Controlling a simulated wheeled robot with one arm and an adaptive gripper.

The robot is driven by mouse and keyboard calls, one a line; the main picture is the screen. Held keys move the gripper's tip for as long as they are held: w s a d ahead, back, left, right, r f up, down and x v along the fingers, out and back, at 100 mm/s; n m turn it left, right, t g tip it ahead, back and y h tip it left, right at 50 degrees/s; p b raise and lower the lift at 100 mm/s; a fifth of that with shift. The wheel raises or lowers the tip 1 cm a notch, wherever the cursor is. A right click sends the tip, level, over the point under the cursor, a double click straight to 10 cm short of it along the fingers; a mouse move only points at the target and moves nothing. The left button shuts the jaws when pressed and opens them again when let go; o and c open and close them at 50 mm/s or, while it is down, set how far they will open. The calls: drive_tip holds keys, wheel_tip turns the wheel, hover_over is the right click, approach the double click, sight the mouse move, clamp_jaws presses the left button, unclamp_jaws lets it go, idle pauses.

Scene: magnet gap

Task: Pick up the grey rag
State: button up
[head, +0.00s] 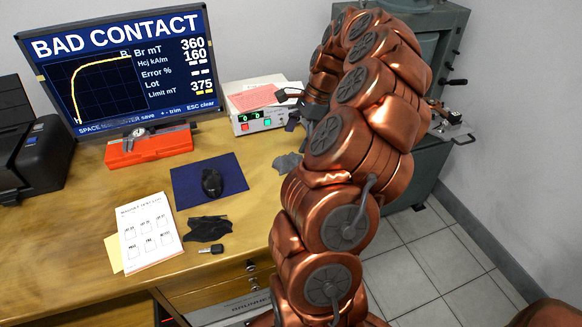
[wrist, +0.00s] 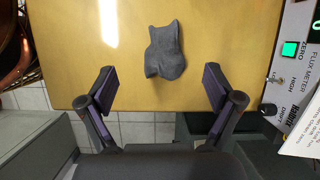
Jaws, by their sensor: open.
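The grey rag (wrist: 166,50) lies crumpled on the wooden desk in the wrist view, near the desk edge. In the head view the rag (head: 287,163) shows just left of my copper arm, which may hide part of it. My gripper (wrist: 160,77) is open and empty, its two dark fingers wide apart. The rag lies beyond the fingertips in the picture, roughly centred between them and apart from both.
A flux meter (head: 262,119) with a paper on top stands behind the rag; it is at the right in the wrist view. A dark cloth (head: 207,229), a mouse on a blue mat (head: 232,167), a key and a test chart (head: 149,233) lie leftward. Bare desk surrounds the rag.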

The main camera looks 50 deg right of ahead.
sight(292, 156)
drive_tip(key=shift+s+d+f+m, duration=0.25)
drive_tip(key=shift+d+f+m, duration=0.15)
drive_tip(key=shift+d+f, duration=0.2)
drive_tip(key=shift+w+p+x, duration=0.15)
drive_tip(key=shift+p+x, duration=0.05)
drive_tip(key=shift+x, duration=1.65)
drive_tip(key=shift+w+p+x, duration=0.15)
drive_tip(key=shift+p+x, duration=0.05)
drive_tip(key=shift+x, duration=1.6)
drive_tip(key=c, duration=1.3)
drive_tip(key=shift+o, duration=0.2)
drive_tip(key=shift+r, duration=0.1)
